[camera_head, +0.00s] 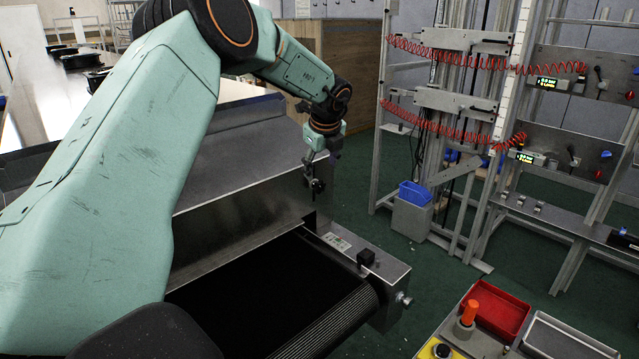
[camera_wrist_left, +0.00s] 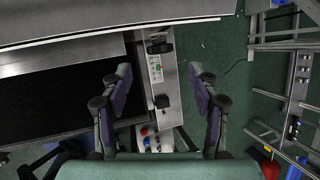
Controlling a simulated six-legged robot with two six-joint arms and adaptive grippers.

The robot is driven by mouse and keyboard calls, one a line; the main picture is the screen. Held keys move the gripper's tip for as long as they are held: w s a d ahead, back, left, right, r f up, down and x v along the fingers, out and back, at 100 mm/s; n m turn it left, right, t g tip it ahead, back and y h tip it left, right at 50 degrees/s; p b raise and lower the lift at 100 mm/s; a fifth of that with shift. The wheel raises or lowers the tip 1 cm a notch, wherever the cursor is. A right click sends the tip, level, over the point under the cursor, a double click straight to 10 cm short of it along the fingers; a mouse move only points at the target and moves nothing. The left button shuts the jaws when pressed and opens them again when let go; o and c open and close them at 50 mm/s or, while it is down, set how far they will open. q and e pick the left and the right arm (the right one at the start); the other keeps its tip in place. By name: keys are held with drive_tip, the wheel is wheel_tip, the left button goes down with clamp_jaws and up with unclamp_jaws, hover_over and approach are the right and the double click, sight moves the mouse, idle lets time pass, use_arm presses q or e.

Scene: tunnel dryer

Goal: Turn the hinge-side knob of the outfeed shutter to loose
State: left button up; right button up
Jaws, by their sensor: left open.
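My left gripper (camera_head: 318,186) hangs from the left arm above the side rail (camera_head: 385,275) at the end of the dark belt (camera_head: 275,295). In the left wrist view its two fingers (camera_wrist_left: 160,72) are spread wide, with nothing between them. The rail lies below the gap. A black square knob (camera_head: 365,257) stands on the rail; it also shows in the left wrist view (camera_wrist_left: 161,101). A black fitting (camera_wrist_left: 158,45) sits near the metal housing (camera_head: 235,205), past a printed label (camera_wrist_left: 155,72). I cannot tell which is the hinge-side knob or its setting. My right gripper is out of view.
A red tray (camera_head: 495,308) and an orange-topped post (camera_head: 468,314) are at the lower right. A metal frame with red coiled hoses (camera_head: 440,125) and a blue bin (camera_head: 414,193) stands right. Green floor (camera_head: 360,200) is clear between frame and housing.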

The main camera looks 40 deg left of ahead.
sight(320, 182)
use_arm(q)
drive_tip(key=shift+x, duration=3.85)
drive_tip(key=shift+c, duration=0.5)
drive_tip(key=c, duration=1.1)
